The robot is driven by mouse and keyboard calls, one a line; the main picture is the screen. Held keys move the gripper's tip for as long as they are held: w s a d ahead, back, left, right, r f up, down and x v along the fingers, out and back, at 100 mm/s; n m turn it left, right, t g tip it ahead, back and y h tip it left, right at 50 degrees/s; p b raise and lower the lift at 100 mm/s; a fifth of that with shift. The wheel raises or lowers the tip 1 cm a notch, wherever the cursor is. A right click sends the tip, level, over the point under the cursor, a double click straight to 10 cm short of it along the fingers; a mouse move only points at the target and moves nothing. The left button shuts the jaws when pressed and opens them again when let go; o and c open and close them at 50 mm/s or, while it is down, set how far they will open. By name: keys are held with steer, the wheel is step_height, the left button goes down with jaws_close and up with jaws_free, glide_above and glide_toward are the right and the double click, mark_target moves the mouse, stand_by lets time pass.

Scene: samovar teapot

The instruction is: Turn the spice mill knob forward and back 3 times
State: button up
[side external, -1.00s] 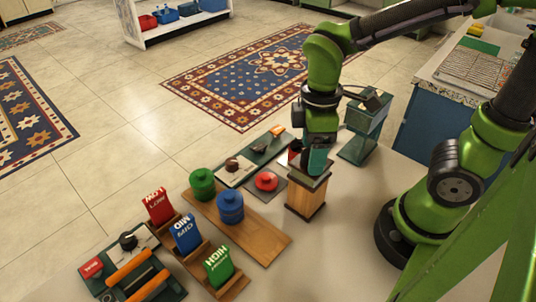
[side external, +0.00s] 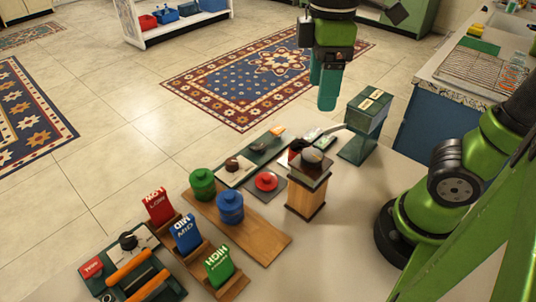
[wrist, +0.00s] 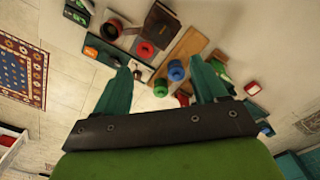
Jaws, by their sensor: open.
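The spice mill (side external: 306,197) is a wooden box with a dark top and a round grey knob (side external: 312,155), upright on the table. Its brown body appears to show at the top of the wrist view (wrist: 162,24); I cannot make out its knob clearly there. My gripper (side external: 321,97) points down, open and empty, above and apart from the mill, higher in the side view. In the wrist view, the two teal fingers (wrist: 162,68) are spread with nothing held between them.
A green box (side external: 367,118) stands right of the mill. A red round piece (side external: 266,181), a blue canister (side external: 230,207) and a green canister (side external: 202,184) stand to its left. Labelled blocks (side external: 184,233) are at the front left. Bare table lies right of the mill.

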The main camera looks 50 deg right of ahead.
step_height(320, 180, up, 2)
steer(key=shift+r, duration=0.2)
steer(key=w+a+f+g+h, duration=0.2)
steer(key=w+a+g+h, duration=0.1)
steer(key=w+a, duration=0.2)
glide_toward(311, 155)
steer(key=x, duration=0.8)
stand_by(0.4)
steer(key=shift+c, duration=0.4)
steer(key=c, duration=1)
